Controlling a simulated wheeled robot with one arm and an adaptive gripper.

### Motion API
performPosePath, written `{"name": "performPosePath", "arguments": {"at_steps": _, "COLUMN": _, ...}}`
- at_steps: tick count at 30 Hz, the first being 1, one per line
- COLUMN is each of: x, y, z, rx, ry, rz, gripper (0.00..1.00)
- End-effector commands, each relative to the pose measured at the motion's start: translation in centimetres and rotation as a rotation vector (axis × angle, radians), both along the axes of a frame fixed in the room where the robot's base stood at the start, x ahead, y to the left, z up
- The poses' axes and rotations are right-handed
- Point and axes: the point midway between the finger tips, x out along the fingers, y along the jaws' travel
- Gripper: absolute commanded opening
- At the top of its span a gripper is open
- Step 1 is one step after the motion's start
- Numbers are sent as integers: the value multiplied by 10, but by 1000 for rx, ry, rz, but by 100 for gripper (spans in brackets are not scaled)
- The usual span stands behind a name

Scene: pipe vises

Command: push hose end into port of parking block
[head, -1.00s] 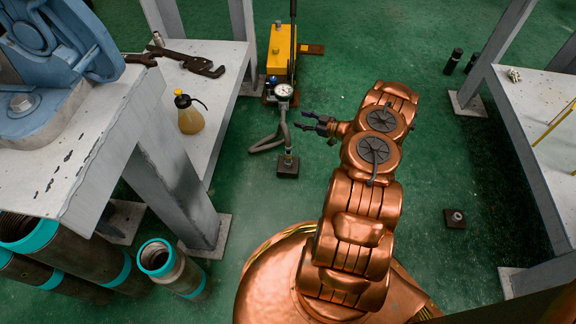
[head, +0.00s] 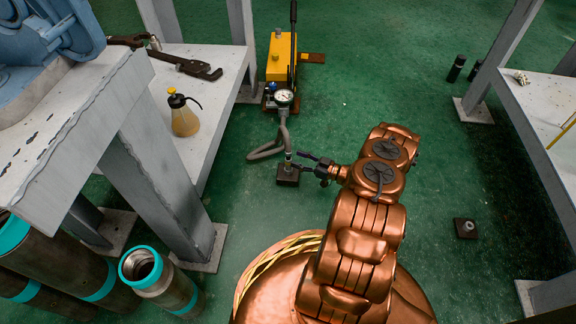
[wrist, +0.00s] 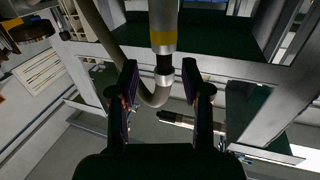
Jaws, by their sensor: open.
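The grey hose (head: 262,152) loops from the pump gauge to its hose end (head: 288,160), which stands upright at the near parking block (head: 288,178). How deep it sits in the port cannot be told. In the wrist view the hose end (wrist: 163,25) is a silver cylinder with a yellow band, and a dark section joins it to the curved hose (wrist: 155,97). My gripper (head: 299,159) is open, with its fingers reaching to either side of the hose end. The wrist view also shows the open fingers (wrist: 160,70) with the dark section between the tips.
A yellow pump (head: 279,57) with a gauge (head: 283,97) stands behind. A second dark block (head: 465,228) sits on open floor at right. Another bench (head: 545,100) stands right.

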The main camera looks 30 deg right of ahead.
Motion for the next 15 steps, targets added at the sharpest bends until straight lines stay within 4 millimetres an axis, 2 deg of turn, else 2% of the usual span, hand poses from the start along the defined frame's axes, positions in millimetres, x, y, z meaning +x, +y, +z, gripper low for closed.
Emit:
{"name": "performPosePath", "arguments": {"at_steps": 10, "x": 29, "y": 23, "z": -1, "rx": -1, "ry": 0, "rz": 3, "gripper": 48}}
{"name": "performPosePath", "arguments": {"at_steps": 15, "x": 37, "y": 27, "z": 2, "rx": -2, "ry": 1, "rz": -1, "gripper": 48}}
